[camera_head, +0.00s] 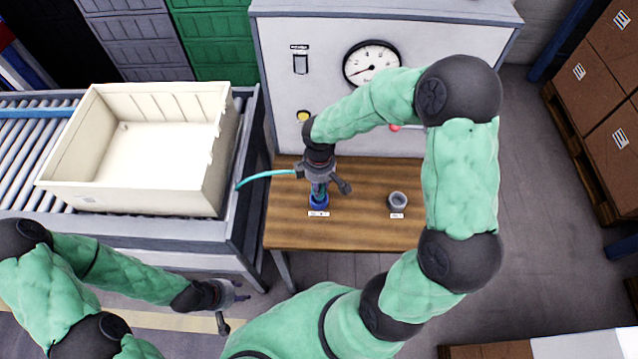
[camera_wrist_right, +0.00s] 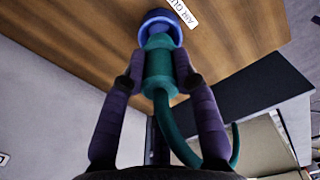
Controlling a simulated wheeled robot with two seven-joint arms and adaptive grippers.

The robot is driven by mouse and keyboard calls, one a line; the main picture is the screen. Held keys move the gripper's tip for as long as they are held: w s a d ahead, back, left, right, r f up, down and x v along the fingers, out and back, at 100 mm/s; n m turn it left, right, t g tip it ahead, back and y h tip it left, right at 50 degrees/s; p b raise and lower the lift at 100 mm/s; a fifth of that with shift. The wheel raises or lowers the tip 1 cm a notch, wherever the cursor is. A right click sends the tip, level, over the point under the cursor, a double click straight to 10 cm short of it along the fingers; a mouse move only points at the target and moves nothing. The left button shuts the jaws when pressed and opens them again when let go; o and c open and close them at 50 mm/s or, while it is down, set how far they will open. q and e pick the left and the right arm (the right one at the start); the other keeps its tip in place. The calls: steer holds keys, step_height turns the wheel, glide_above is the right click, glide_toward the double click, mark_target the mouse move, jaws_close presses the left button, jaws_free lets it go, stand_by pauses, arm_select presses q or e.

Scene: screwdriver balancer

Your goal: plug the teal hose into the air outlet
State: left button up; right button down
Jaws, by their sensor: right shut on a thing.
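My right gripper (camera_head: 322,188) is shut on the teal hose's connector (camera_wrist_right: 159,72), above the wooden table. The connector shows between both fingers in the right wrist view. The blue air outlet (camera_head: 318,203) stands on the table directly below this gripper, and in the wrist view (camera_wrist_right: 152,17) its rim surrounds the connector's far end. I cannot tell how deep the end sits. The teal hose (camera_head: 265,176) trails left from the gripper past the table edge. My left gripper (camera_head: 237,311) is open and empty, low at the left, away from the table.
A grey cup-like port (camera_head: 397,202) with its own label stands right of the blue outlet. Behind is a grey cabinet (camera_head: 290,80) with a gauge (camera_head: 372,64). A cream crate (camera_head: 215,165) rests on the conveyor at left. The table (camera_head: 360,234) is otherwise mostly bare.

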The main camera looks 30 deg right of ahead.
steer(key=shift+f+b, duration=1.6)
steer(key=shift+f, duration=0.45)
steer(key=c, duration=0.9)
jaws_free()
step_height(320, 180, up, 12)
steer(key=shift+r, duration=0.1)
